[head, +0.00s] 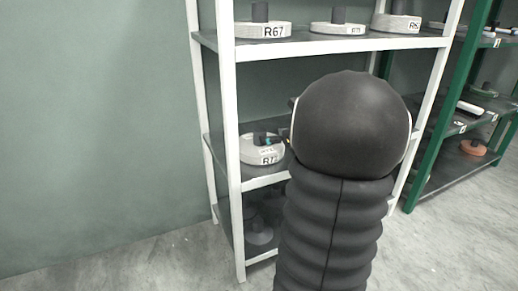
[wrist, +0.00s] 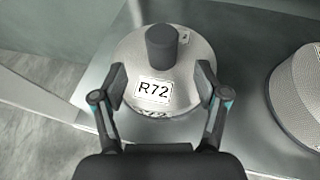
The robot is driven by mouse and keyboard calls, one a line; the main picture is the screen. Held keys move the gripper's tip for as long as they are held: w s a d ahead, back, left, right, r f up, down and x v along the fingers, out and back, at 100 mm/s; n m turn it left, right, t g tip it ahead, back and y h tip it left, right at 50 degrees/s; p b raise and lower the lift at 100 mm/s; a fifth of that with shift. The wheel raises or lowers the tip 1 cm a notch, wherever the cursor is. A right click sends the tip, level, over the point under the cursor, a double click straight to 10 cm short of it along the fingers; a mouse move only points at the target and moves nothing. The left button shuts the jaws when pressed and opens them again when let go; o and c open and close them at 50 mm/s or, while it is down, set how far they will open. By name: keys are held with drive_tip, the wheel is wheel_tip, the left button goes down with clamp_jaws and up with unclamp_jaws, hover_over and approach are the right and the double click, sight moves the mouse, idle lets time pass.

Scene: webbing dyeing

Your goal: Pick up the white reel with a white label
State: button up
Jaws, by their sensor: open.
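A white reel (wrist: 135,58) with a white label reading R72 (wrist: 153,90) lies flat on a shelf in the wrist view, with a dark post (wrist: 161,47) standing up from its middle. It also shows on the middle shelf in the head view (head: 254,151), partly hidden by my arm. My gripper (wrist: 160,83) is open, with one finger on the left and one on the right of the label, over the near part of the reel. I cannot tell whether the pads touch the reel.
Another reel (wrist: 305,98) lies to the right on the same shelf. The white rack (head: 229,115) carries several reels above, such as one marked R67 (head: 262,30), and a grey one below (head: 258,233). A green rack (head: 427,130) stands at the right.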

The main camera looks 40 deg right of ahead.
sight(260, 135)
drive_tip(key=b+x, duration=0.1)
drive_tip(key=x, duration=0.7)
drive_tip(key=shift+d, duration=0.1)
drive_tip(key=shift+r, duration=0.1)
clamp_jaws()
